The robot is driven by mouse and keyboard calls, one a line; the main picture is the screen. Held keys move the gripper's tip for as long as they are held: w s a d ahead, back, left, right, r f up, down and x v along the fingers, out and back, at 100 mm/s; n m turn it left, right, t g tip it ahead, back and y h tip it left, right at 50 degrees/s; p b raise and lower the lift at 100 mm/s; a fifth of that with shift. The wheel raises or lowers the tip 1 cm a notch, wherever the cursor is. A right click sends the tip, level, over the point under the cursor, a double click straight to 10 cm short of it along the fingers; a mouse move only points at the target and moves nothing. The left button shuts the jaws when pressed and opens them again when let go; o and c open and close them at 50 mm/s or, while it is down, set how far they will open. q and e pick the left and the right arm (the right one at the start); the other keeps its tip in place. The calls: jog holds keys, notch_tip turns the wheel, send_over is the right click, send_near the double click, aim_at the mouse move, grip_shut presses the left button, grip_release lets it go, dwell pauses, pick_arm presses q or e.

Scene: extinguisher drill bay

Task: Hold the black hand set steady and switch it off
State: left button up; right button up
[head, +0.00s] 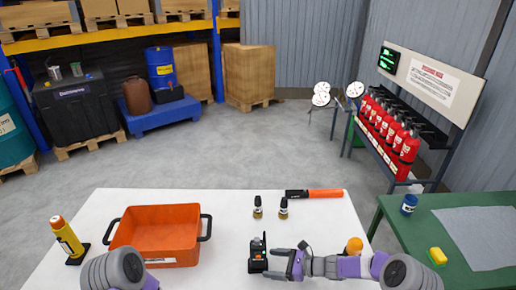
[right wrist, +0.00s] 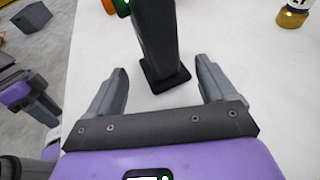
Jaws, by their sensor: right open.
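The black hand set (head: 257,257) stands upright near the front edge of the white table, with a small orange patch on its near side. It also shows in the right wrist view (right wrist: 158,42), its black foot on the table and a green light near the frame's top. My right gripper (head: 273,263) is open just right of it in the head view. In the right wrist view the hand set is ahead of the gap between the fingertips (right wrist: 163,85), with no visible contact. Purple and grey parts of my left arm (head: 118,270) show; its jaws are not clear.
On the white table (head: 220,193) are an orange bin (head: 158,232), a yellow cylinder (head: 66,236), two small dark bottles (head: 258,207) (head: 284,208) and an orange-black tool (head: 314,193). An orange round-topped object (head: 354,245) is behind my right arm. A green table (head: 450,225) stands right.

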aim_at(261, 263)
jog(key=shift+b+x, duration=0.85)
jog(key=shift+x, duration=1.7)
pick_arm(q)
notch_tip(261, 263, down, 2)
jog(key=shift+f, duration=0.1)
jog(key=shift+c, duration=0.3)
pick_arm(e)
jog(key=c, duration=1.2)
pick_arm(q)
grip_shut()
